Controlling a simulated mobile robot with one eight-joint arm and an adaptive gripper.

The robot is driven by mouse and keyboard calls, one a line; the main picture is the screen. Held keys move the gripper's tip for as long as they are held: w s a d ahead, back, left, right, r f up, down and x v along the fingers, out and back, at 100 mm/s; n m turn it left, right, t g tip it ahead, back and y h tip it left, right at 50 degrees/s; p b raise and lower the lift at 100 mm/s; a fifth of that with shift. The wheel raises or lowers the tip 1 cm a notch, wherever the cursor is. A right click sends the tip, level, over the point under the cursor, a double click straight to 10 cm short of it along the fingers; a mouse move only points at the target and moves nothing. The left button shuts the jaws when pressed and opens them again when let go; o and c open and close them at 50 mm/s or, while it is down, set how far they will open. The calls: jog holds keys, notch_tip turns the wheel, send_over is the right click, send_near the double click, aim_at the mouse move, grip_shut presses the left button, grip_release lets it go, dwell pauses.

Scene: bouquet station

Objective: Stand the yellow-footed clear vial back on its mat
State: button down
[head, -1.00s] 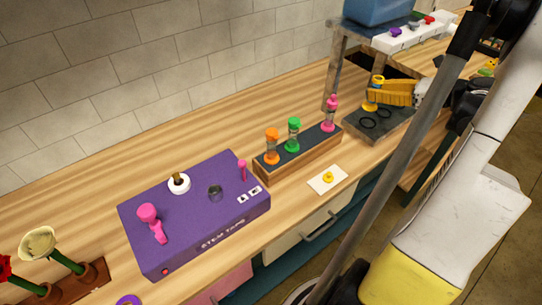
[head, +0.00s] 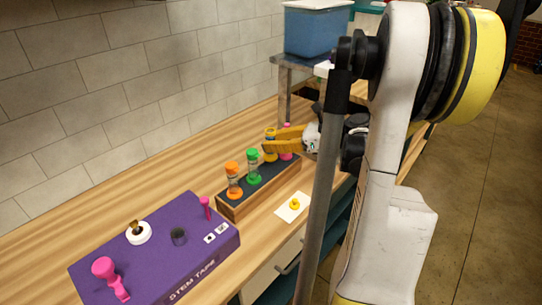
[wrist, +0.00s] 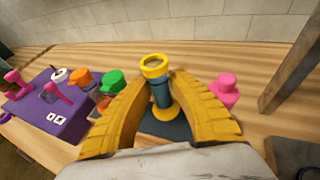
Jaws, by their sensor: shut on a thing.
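My gripper (head: 292,142) is shut on the clear vial (head: 270,145), which has a yellow top and a yellow foot. It holds the vial about upright, close to the pink vial (head: 287,127) at the far end of the rack. In the wrist view the held vial (wrist: 160,93) stands between the two yellow fingers, with dark rack surface behind its foot. I cannot tell whether the foot touches anything. A white square mat (head: 284,214) with a small yellow piece (head: 294,204) on it lies on the counter in front of the rack.
The wooden rack (head: 235,210) also holds an orange vial (head: 233,180) and a green vial (head: 253,166). A purple stem tape box (head: 160,235) stands to the left. A shelf with a blue container (head: 315,32) stands behind. Bare counter surrounds the mat.

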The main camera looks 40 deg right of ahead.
jog(key=shift+f+b, duration=0.9)
jog(key=shift+f, duration=0.95)
jog(key=shift+f, duration=0.15)
jog(key=c, duration=1.3)
grip_release()
jog(key=shift+o, duration=0.2)
jog(key=shift+r, duration=0.25)
jog(key=p+v, duration=0.3)
jog(key=v, duration=0.9)
